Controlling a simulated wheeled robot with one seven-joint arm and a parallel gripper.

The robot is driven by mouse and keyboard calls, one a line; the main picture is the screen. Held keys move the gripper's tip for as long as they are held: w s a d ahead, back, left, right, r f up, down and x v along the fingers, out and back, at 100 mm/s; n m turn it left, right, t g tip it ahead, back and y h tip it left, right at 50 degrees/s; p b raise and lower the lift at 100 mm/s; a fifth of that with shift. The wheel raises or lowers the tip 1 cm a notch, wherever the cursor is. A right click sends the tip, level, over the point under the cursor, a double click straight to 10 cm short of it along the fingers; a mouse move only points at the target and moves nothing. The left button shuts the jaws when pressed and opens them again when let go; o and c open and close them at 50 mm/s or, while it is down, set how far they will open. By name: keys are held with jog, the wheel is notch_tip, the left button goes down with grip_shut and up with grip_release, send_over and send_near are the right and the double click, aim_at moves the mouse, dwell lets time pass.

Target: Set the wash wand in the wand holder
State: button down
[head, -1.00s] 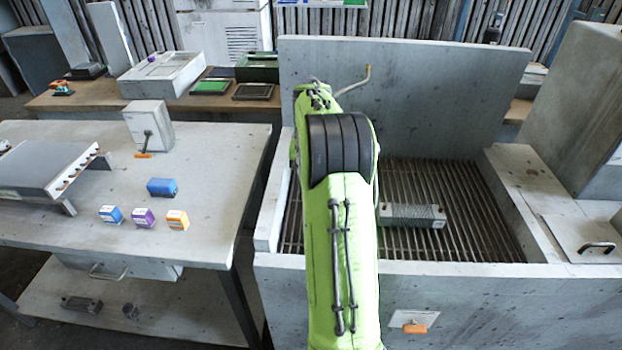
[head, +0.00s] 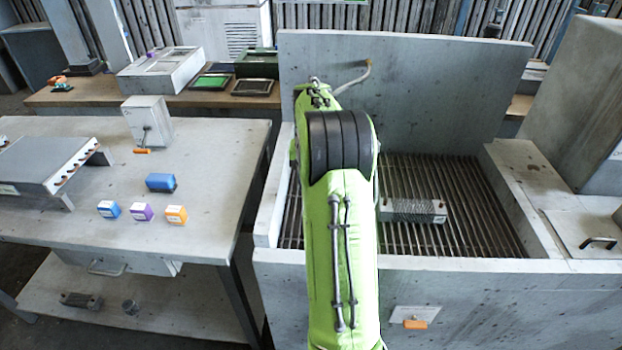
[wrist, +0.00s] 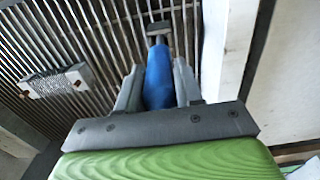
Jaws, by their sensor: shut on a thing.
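In the wrist view the wash wand, a blue handle (wrist: 158,78) with a dark grey crosspiece (wrist: 156,29) at its far end, lies between the fingers of my gripper (wrist: 158,66). The gripper is shut on the blue handle, over the grate and close to a pale basin wall. In the head view my green arm hides the gripper and the wand. I cannot make out the wand holder with certainty in either view.
A metal block (head: 412,211) lies on the basin grate (head: 465,210); a bent pipe (head: 355,78) sticks out at the back panel (head: 440,100). The grate right of the block is clear.

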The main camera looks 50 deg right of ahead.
jog(key=shift+f, duration=0.1)
dwell(0.3)
jog(key=c, duration=0.7)
grip_release()
jog(key=shift+o, duration=0.2)
notch_tip(320, 180, up, 16)
jog(key=p, duration=0.5)
jog(key=shift+f+p, duration=0.15)
jog(key=shift+p, duration=0.15)
